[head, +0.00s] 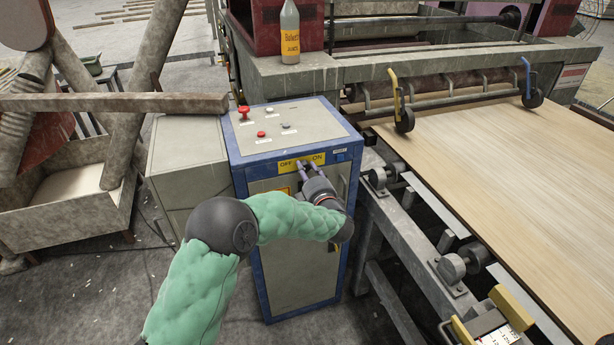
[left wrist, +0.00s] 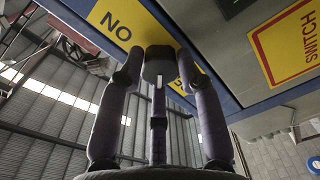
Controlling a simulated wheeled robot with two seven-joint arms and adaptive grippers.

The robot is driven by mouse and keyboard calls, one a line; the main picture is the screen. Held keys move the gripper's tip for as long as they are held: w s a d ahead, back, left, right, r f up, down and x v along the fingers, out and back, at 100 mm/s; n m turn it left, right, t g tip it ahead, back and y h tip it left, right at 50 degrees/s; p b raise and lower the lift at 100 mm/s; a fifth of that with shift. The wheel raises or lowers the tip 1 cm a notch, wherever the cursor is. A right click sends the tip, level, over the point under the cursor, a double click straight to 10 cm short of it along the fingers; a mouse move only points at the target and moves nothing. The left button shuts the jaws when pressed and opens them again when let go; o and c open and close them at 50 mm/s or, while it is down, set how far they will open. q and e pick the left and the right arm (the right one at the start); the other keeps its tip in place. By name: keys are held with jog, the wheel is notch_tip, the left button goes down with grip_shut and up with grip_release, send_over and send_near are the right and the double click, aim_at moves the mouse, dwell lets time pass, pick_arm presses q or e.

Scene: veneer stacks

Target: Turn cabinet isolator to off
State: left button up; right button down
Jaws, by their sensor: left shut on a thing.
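The cabinet (head: 290,270) is grey with blue edges and stands in the middle of the head view. Its yellow label (head: 287,166) reads OFF on the left and ON on the right. My left gripper (head: 306,168) is at the front of the cabinet, just below that label. In the left wrist view the dark isolator handle (left wrist: 158,66), with a pale mark, sits between the fingers of my left gripper (left wrist: 157,75), which are shut on it. The yellow label (left wrist: 118,27) shows inverted behind it. The handle's exact angle is hard to tell.
Red knobs (head: 243,112) and small buttons sit on the cabinet's top. A roller machine carrying a wood veneer sheet (head: 490,150) stands close on the right. A bottle (head: 290,35) stands behind on the machine. A grey box (head: 185,165) adjoins the cabinet on the left.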

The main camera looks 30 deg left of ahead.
pick_arm(q)
jog(key=shift+a+r, duration=0.2)
dwell(0.3)
jog(key=o, duration=1.2)
jog(key=shift+s, duration=0.15)
jog(key=shift+c, duration=0.2)
jog(key=shift+f, duration=0.1)
jog(key=shift+d, duration=0.15)
jog(key=v, duration=1.1)
jog(key=shift+s+d, duration=0.25)
jog(key=shift+d, duration=0.1)
jog(key=shift+f, duration=0.15)
